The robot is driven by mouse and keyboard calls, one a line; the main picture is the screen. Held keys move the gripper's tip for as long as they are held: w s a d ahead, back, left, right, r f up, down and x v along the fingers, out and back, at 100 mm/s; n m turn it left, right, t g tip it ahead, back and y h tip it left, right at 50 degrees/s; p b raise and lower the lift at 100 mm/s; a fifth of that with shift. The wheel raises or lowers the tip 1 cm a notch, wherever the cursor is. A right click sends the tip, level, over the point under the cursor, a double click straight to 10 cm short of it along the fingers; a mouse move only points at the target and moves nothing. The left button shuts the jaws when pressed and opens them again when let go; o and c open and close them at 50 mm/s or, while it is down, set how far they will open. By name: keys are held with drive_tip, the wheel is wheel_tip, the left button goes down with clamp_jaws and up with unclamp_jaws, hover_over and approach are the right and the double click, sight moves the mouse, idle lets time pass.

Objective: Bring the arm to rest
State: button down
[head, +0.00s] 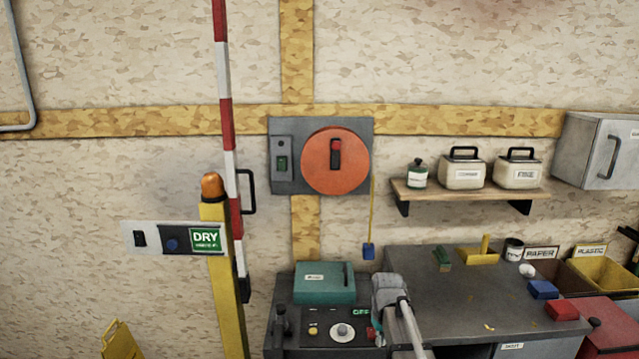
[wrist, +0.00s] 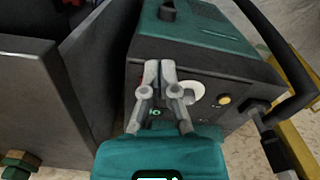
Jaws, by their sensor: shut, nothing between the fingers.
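My gripper (wrist: 160,68) shows in the wrist view with its two grey fingers together and nothing between them. In the picture, the fingertips overlap the front of a dark control console (wrist: 205,75) with a teal top (wrist: 205,32). I cannot tell whether they touch it. In the head view, the grey end of my arm is at the right side of the console (head: 305,342), and the fingertips cannot be made out there. The console has a pale round knob (head: 342,331) and a green display (head: 361,312) that seems to read OFF.
A dark workbench (head: 440,290) adjoins on the right, with small blocks and bins on it. A yellow post (head: 222,270) and a striped pole (head: 226,110) stand left. A red disc switch (head: 318,170) hangs on the wall above. A shelf (head: 465,194) holds containers.

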drive_tip(key=s+r+m+p, duration=0.2)
drive_tip(key=s+m, duration=0.1)
drive_tip(key=s, duration=1.1)
drive_tip(key=shift+s+r, duration=0.2)
drive_tip(key=shift+s, duration=0.1)
